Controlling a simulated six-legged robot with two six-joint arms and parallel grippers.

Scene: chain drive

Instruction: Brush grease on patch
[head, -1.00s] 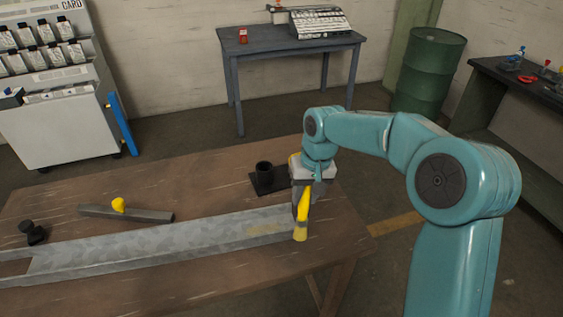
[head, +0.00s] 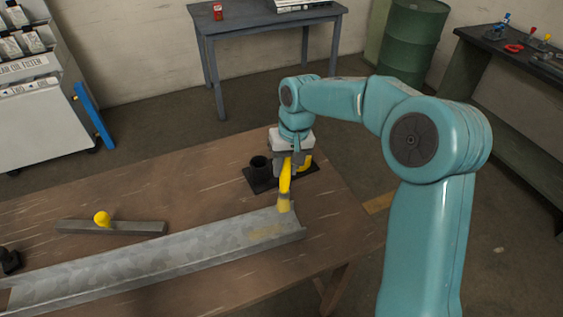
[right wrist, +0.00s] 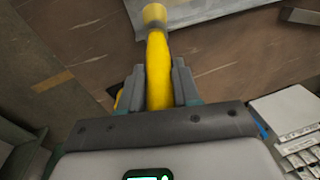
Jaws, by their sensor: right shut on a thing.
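My right gripper (head: 290,164) is shut on a yellow-handled brush (head: 285,182) that points down with a paler tip. The brush also shows in the right wrist view (right wrist: 158,70), between the two grey fingers (right wrist: 158,88). A dull yellowish patch (head: 268,234) lies on the grey metal channel (head: 150,255), near its right end. The brush tip is at the channel's far right corner, behind the patch; I cannot tell whether it touches the metal.
A black cup (head: 259,165) stands on a black base plate (head: 262,184) beside my gripper. Another yellow piece (head: 306,163) shows right of the gripper. A grey bar (head: 125,228) with a yellow knob (head: 102,218) lies on the wooden table (head: 190,180), behind the channel.

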